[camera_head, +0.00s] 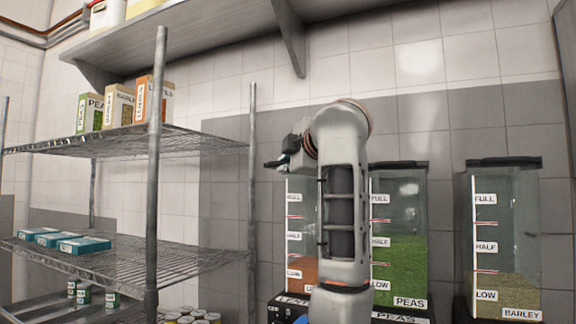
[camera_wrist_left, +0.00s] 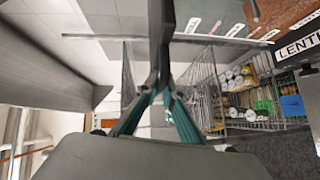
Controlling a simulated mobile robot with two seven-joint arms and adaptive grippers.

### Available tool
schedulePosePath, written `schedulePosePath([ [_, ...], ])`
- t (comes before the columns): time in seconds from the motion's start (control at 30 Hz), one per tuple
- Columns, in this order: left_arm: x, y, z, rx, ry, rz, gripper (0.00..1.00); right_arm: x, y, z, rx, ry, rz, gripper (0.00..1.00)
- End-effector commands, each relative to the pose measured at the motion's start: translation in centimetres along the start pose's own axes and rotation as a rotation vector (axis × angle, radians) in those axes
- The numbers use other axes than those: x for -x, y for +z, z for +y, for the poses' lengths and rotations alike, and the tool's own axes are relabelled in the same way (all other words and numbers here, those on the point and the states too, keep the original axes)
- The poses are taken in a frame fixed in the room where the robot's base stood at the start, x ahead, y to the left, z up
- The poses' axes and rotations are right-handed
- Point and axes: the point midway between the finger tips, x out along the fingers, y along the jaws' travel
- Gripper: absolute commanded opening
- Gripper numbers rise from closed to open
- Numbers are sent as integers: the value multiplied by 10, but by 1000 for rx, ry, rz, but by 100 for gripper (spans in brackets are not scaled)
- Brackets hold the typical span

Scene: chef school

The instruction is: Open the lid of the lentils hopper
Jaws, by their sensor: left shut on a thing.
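The lentils hopper (camera_head: 302,240) is a clear bin with orange contents, left of the peas hopper. My left arm covers much of its right side. My left gripper (camera_head: 278,163) is at the hopper's top, at its left. In the left wrist view its fingers (camera_wrist_left: 162,50) are closed together on a thin edge (camera_wrist_left: 225,40), which appears to be the hopper lid's. How far the lid is raised cannot be told. The lentils label (camera_wrist_left: 298,46) shows at the right of that view. My right gripper is not in view.
The peas hopper (camera_head: 408,235) and barley hopper (camera_head: 507,235) stand to the right with dark lids. A wire rack (camera_head: 190,262) with boxes and cans stands at left. A wall shelf (camera_head: 225,28) runs overhead.

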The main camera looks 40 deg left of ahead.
Motion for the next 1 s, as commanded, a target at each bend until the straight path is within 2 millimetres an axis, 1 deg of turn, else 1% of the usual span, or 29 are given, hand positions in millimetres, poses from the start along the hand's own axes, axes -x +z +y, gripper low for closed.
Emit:
schedulePosePath([
  [0.1,4,-4,-1,1,2,-2,0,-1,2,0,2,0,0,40],
  [0.43,5,-5,0,0,2,0,0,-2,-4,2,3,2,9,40],
  [0.47,5,-5,0,0,2,0,15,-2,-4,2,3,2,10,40],
  [0.5,5,-5,0,0,2,1,25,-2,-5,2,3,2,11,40],
  [0.77,5,-5,-1,0,2,1,25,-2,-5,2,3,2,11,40],
  [0.83,5,-5,-1,0,2,0,25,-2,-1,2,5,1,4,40],
  [0.93,11,-4,0,1,2,-2,25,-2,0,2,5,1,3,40],
  [1.0,19,-4,0,1,3,-3,25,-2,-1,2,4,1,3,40],
])
